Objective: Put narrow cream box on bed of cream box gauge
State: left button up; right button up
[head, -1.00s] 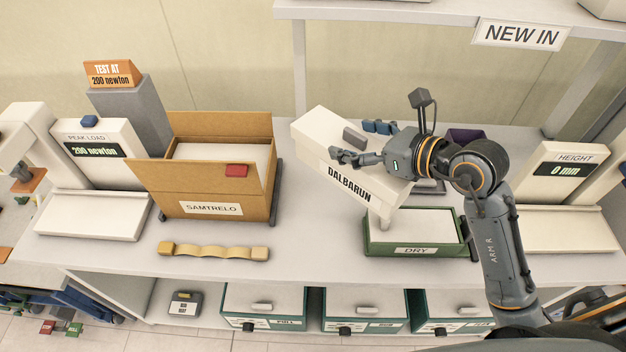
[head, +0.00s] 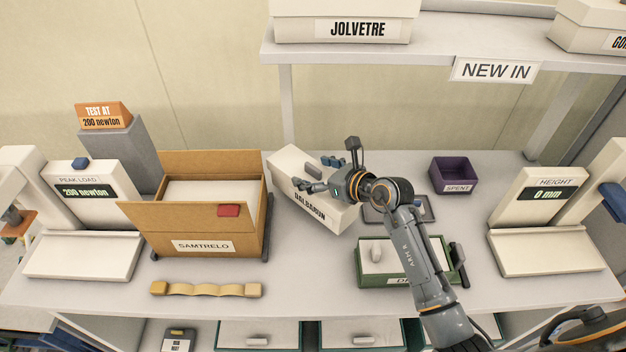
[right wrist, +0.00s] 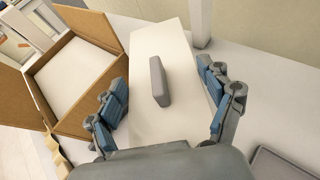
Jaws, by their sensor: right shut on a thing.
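The narrow cream box (head: 290,165), labelled DALBARUN, is tilted across the back middle of the bench, just right of the brown carton. It also fills the middle of the right wrist view (right wrist: 160,45), with a grey block (right wrist: 158,82) on its top. My right gripper (head: 322,174) is shut on this box, with its blue-padded fingers along the two sides. I cannot tell if the box touches the bench. A cream gauge (head: 540,205) marked HEIGHT, reading 0 mm, stands at right; its flat bed (head: 545,255) is empty. My left gripper is out of view.
A second cream gauge (head: 85,205), marked PEAK LOAD, stands at left with an empty bed. The SAMTRELO carton (head: 205,220) stands between it and the box. A green DRY tray (head: 372,280) and a purple SPENT bin (head: 453,173) lie to the right. A shelf (head: 400,55) overhangs the back.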

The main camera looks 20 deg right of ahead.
aim_at(313, 181)
jog(key=shift+w+a+f, duration=0.1)
jog(key=shift+w+f, duration=0.05)
jog(key=shift+f, duration=0.75)
jog(key=shift+w+f, duration=0.1)
jog(key=shift+f, duration=0.8)
jog(key=shift+f, duration=0.15)
jog(key=o, duration=1.8)
jog(key=shift+c, duration=0.2)
